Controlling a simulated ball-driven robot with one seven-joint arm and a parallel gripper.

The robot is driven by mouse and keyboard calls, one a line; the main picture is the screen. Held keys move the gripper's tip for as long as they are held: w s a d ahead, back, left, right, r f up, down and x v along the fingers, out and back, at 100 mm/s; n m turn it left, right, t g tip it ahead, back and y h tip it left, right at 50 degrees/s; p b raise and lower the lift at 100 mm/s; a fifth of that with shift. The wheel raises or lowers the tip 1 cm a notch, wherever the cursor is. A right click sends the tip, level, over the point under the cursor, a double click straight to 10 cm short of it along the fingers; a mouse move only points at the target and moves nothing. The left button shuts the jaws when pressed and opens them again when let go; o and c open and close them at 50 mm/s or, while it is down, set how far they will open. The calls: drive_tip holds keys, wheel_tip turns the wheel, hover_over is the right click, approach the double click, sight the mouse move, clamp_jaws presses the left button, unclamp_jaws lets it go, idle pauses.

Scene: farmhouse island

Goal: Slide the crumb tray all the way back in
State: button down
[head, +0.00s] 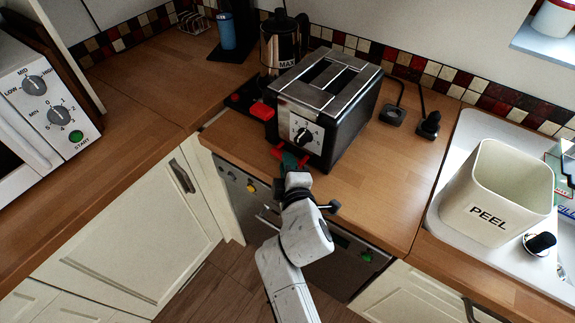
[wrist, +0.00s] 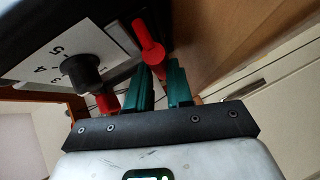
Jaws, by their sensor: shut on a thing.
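The black and steel toaster (head: 330,110) stands on the wooden counter, its dial side facing my arm. The crumb tray's red handle (head: 277,152) shows low at that face, on both sides of my green fingers. My gripper (head: 290,162) is shut on the handle. In the wrist view the fingers (wrist: 160,85) close over its middle, and one red end of the handle (wrist: 148,42) sticks out beyond them. The tray plate is mostly hidden, so I cannot tell how far out it is. The dial (wrist: 85,70) shows beside the fingers.
The toaster's red lever (head: 262,111) sticks out left of the dial. A kettle (head: 282,42) stands behind left. Plugs and cords (head: 392,115) lie to the right. A PEEL bin (head: 497,190) stands farther right. The counter right of the toaster's front is clear.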

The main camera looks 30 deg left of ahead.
drive_tip(key=shift+f, duration=0.2)
drive_tip(key=c, duration=0.9)
unclamp_jaws()
drive_tip(key=shift+o, duration=0.3)
